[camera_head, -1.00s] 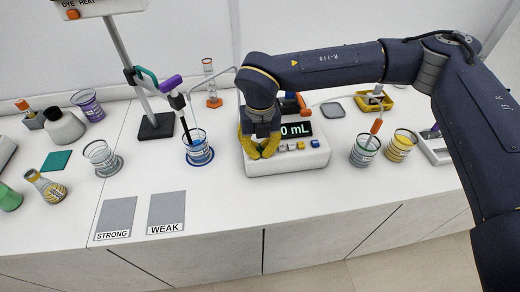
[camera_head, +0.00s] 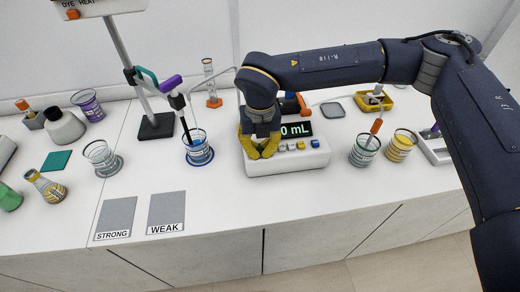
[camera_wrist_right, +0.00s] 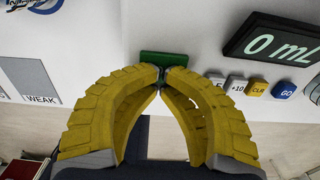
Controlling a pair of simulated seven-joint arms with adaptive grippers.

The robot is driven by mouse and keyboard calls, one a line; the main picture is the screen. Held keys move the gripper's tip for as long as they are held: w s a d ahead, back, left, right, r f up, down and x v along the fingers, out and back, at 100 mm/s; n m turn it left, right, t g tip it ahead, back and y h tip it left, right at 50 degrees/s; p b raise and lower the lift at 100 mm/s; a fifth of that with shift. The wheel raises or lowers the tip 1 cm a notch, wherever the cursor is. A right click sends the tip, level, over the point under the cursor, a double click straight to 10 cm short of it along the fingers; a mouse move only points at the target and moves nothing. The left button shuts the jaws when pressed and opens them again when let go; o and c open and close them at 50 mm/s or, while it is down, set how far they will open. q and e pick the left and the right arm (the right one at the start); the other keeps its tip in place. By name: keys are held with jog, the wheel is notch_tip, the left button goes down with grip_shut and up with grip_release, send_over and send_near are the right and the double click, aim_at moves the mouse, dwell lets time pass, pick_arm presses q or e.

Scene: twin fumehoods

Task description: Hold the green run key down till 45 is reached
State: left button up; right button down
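The white console (camera_head: 290,162) stands on the bench, with a dark display (camera_wrist_right: 272,42) that reads "0 mL" in the right wrist view. The green key (camera_wrist_right: 178,58) is on the console, left of the small keys. My right gripper (camera_wrist_right: 162,72) has its yellow fingertips together and empty, right at the green key's near edge. I cannot tell whether they touch or press it. In the head view the right gripper (camera_head: 262,155) hides the green key and part of the display. My left gripper is not in view.
A beaker of blue liquid (camera_head: 198,150) stands left of the console, with a stand (camera_head: 156,126) behind it. STRONG (camera_head: 116,215) and WEAK (camera_head: 166,208) pads lie at the front left.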

aim_at(260, 152)
jog(key=shift+s+d+f, duration=0.1)
jog(key=shift+f, duration=0.1)
dwell(0.3)
notch_tip(260, 152, up, 14)
jog(key=shift+r, duration=0.2)
dwell(0.4)
dwell(4.0)
